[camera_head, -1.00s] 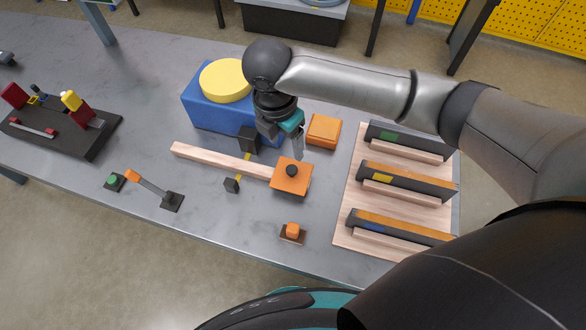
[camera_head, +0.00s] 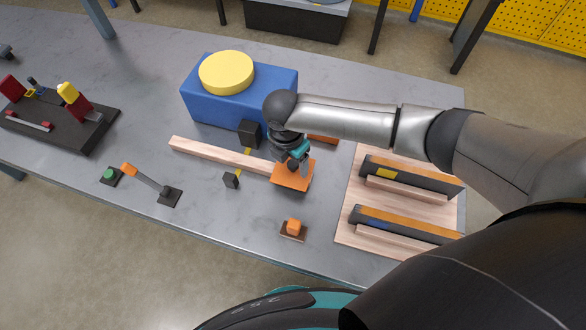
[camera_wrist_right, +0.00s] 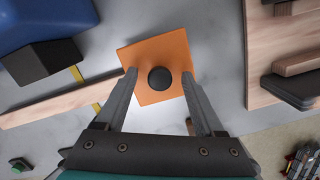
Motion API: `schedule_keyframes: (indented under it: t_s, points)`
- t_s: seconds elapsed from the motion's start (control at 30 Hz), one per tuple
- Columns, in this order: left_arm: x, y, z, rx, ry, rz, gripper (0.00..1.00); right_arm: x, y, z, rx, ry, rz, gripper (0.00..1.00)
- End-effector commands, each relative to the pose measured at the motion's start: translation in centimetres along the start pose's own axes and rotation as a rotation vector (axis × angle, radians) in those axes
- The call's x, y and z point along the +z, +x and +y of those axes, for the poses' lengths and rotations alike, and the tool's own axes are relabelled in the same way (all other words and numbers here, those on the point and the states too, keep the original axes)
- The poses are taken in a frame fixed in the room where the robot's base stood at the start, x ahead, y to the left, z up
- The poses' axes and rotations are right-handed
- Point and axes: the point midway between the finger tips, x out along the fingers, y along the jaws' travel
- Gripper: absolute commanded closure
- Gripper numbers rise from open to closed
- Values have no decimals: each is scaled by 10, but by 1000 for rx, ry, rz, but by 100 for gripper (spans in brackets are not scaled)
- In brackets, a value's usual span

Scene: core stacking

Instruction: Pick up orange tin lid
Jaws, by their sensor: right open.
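The orange tin lid (camera_head: 288,183) is a flat square plate with a round black knob, near the middle of the table in the head view. The right wrist view shows the lid (camera_wrist_right: 163,48) and its black knob (camera_wrist_right: 159,79) between my fingers. My right gripper (camera_wrist_right: 160,78) is open, with one fingertip on each side of the knob and a gap to it. In the head view the right gripper (camera_head: 298,166) is right over the lid and hides the knob. My left gripper is not in view.
A long wooden bar (camera_head: 215,157) runs left from the lid. A blue box (camera_head: 270,90) with a yellow disc (camera_head: 228,72) stands behind. An orange block (camera_head: 325,140) is partly hidden by my arm. A wooden rack board (camera_head: 352,190) is at right, an orange button (camera_head: 294,226) in front.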

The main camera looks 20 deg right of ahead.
Motion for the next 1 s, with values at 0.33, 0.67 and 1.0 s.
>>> schedule_keyframes:
  t_s: [0.33,0.67,1.0]
  points:
    - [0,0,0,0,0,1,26,0,2,0,0,-1,0,41]
    - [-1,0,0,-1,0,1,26,0,1,0,0,0,0,78]
    - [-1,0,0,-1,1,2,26,0,1,0,0,0,0,100]
